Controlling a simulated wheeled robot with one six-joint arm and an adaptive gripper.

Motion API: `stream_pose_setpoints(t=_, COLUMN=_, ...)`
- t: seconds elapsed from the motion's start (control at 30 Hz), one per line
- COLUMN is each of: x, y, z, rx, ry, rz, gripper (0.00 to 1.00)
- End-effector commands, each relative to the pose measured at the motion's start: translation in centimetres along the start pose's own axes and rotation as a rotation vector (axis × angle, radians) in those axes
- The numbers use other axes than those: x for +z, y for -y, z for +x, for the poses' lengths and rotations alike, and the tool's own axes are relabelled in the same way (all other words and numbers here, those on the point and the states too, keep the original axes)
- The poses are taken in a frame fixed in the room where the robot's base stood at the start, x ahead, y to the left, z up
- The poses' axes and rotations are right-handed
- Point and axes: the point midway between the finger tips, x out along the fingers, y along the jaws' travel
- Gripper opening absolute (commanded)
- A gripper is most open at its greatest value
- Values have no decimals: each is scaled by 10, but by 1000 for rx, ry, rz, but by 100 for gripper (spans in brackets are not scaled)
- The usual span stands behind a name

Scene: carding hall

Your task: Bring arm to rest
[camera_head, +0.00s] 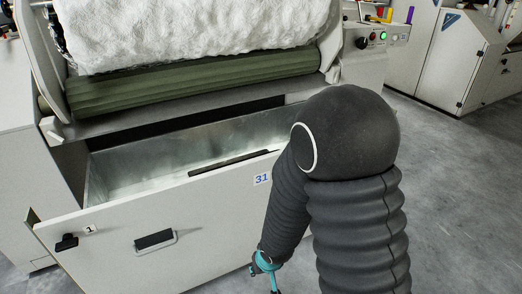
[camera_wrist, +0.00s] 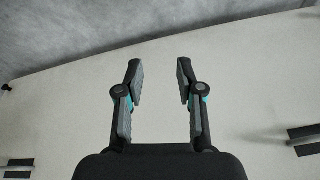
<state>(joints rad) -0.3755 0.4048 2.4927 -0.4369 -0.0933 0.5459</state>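My arm, in a dark ribbed sleeve, stands bent at the right of the head view, its forearm hanging down in front of the carding machine. My gripper shows at the centre of the wrist view (camera_wrist: 160,82). Its two fingers are apart with nothing between them, and a pale panel lies behind them. In the head view only a teal part of the gripper shows at the bottom edge, and its fingertips are out of the picture.
An open metal-lined drawer (camera_head: 120,222) numbered 31 juts from the machine, with a handle (camera_head: 155,240) on its front. White fibre (camera_head: 190,30) hangs above a green roller (camera_head: 200,82). A control box (camera_head: 377,40) stands behind my arm. Grey floor (camera_head: 460,190) at right is clear.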

Motion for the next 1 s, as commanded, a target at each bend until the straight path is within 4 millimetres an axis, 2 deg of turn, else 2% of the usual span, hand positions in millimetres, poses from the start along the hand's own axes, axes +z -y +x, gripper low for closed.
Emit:
stream_pose_setpoints(t=0.03, x=-2, y=-13, z=-20, rx=42, ry=17, rz=-11, gripper=37)
stream_pose_setpoints(t=0.2, x=8, y=-45, z=-80, rx=139, ry=115, rz=-40, gripper=37)
stream_pose_setpoints(t=0.4, x=24, y=-64, z=-151, rx=172, ry=197, rz=-30, gripper=37)
stream_pose_setpoints(t=0.77, x=52, y=-71, z=-267, rx=136, ry=187, rz=61, gripper=37)
stream_pose_setpoints(t=1.0, x=53, y=-74, z=-332, rx=130, ry=13, rz=161, gripper=37)
